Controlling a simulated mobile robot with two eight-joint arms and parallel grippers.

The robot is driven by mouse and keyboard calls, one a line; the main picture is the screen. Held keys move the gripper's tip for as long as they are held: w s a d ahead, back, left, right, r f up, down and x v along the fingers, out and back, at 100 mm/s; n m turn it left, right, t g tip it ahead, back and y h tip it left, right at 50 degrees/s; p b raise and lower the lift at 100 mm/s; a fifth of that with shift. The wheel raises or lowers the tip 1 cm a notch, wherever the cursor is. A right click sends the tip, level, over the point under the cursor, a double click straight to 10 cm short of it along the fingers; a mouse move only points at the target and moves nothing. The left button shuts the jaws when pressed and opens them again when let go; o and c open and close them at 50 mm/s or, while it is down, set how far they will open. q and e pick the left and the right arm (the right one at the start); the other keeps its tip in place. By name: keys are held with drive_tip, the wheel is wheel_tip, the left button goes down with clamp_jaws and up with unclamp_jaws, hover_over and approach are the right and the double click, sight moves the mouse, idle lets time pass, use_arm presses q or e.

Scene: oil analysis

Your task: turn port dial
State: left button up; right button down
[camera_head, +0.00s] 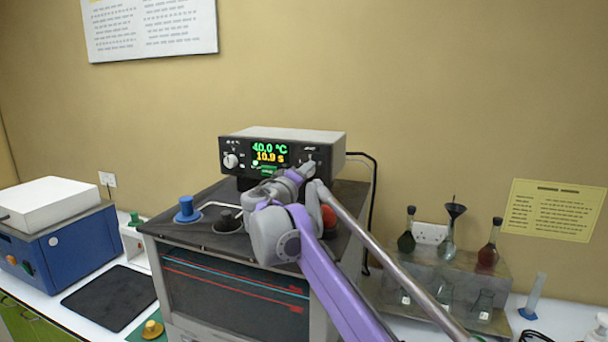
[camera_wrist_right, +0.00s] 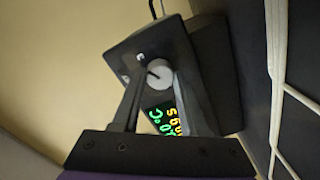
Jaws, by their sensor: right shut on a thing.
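The black instrument box (camera_head: 285,135) with a lit display (camera_head: 268,152) stands on top of the bath unit. Its left dial (camera_head: 230,160) is white and clear of my arm. My left gripper is not in view.
A blue knob (camera_head: 187,208) and a black knob (camera_head: 227,220) stand on the bath top; a red one (camera_head: 328,217) is partly behind my arm. A flask rack (camera_head: 450,275) stands at right. A blue box (camera_head: 62,250) is at left.

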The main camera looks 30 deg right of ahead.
drive_tip(key=shift+c, duration=2.2)
unclamp_jaws()
drive_tip(key=b+v, duration=0.1)
drive_tip(key=v, duration=0.9)
drive_tip(key=shift+s+a, duration=0.2)
drive_tip(key=shift+a, duration=0.1)
drive_tip(key=shift+f, duration=0.1)
